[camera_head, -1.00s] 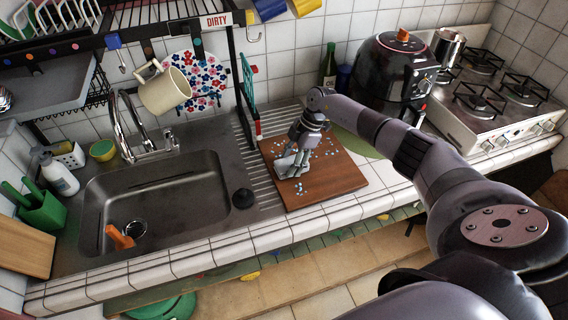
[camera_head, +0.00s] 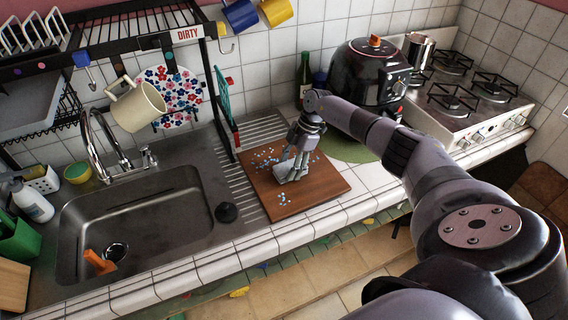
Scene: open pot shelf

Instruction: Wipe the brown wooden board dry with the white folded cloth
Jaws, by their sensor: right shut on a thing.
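The brown wooden board (camera_head: 318,192) lies on the counter right of the sink, partly over the ribbed drainer. Small pale blue drops are scattered on it, mostly at its left, back and front-left parts. My right gripper (camera_head: 291,170) points down over the middle of the board, shut on the white folded cloth (camera_head: 284,177). The cloth is small in view and appears to rest on the board; the fingers hide part of it. My left gripper is not in view.
The steel sink (camera_head: 135,220) with a black plug (camera_head: 227,212) beside it is to the left. A black rack post (camera_head: 222,110) stands behind the board's left edge. A black air fryer (camera_head: 368,75), a green bottle (camera_head: 304,80) and a gas stove (camera_head: 470,100) stand behind and right.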

